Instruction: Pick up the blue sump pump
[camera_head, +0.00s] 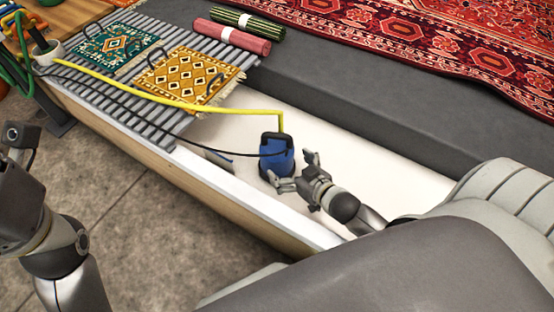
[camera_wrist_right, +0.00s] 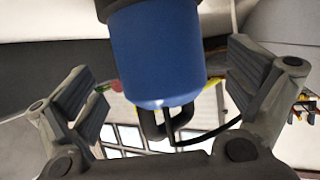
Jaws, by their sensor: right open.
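The blue sump pump (camera_head: 275,157) stands upright in the white pit, with a black handle on top and a yellow hose rising from it. My right gripper (camera_head: 297,170) is open at the near right side of the pump, with its fingers pointing at it. In the right wrist view the blue pump body (camera_wrist_right: 157,58) shows between the two spread fingers of my right gripper (camera_wrist_right: 165,95). I cannot tell whether a finger touches it. My left arm shows at the left edge of the head view, and the fingertips of its gripper are not clearly seen.
A slatted grey rack (camera_head: 140,103) left of the pump bears a green mat (camera_head: 117,45) and a yellow mat (camera_head: 190,78). The yellow hose (camera_head: 150,97) and a black cable run across it. Rolled rugs (camera_head: 232,37) lie behind. The white pit wall (camera_head: 215,188) runs along the near side.

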